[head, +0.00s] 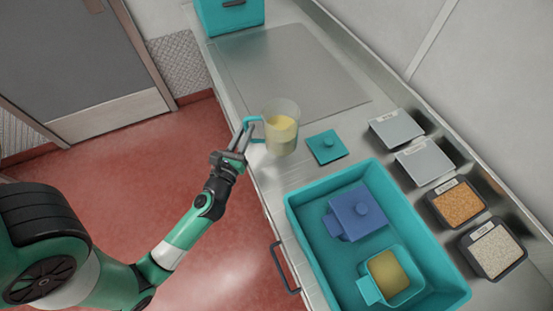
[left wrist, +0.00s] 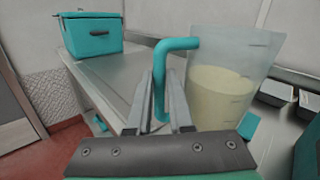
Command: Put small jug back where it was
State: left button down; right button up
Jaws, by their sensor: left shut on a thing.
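The small jug (head: 282,138) is clear, with a teal handle and pale yellow contents. My left gripper (head: 243,139) is shut on its handle at the counter's front edge. In the left wrist view the jug (left wrist: 222,80) stands roughly upright to the right of the fingers, and the teal handle (left wrist: 160,75) passes between the fingertips (left wrist: 160,98). I cannot tell whether the jug's base touches the counter (head: 268,172). My right gripper is not in view.
A teal lid (head: 326,147) lies right of the jug. A teal tray (head: 296,220) holds a blue lidded container (head: 357,213) and a teal container of yellow contents (head: 388,273). Several ingredient bins line the back. A teal box (head: 228,14) stands beyond a clear metal plate (head: 290,75).

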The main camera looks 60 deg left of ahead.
pick_arm(q)
jog(key=shift+f+b, duration=4.05)
jog(key=shift+f, duration=1.05)
jog(key=c, duration=0.8)
grip_release()
jog(key=shift+r, duration=0.1)
jog(key=shift+d+r, duration=0.1)
jog(key=b+v, duration=0.1)
jog(key=v, duration=1.1)
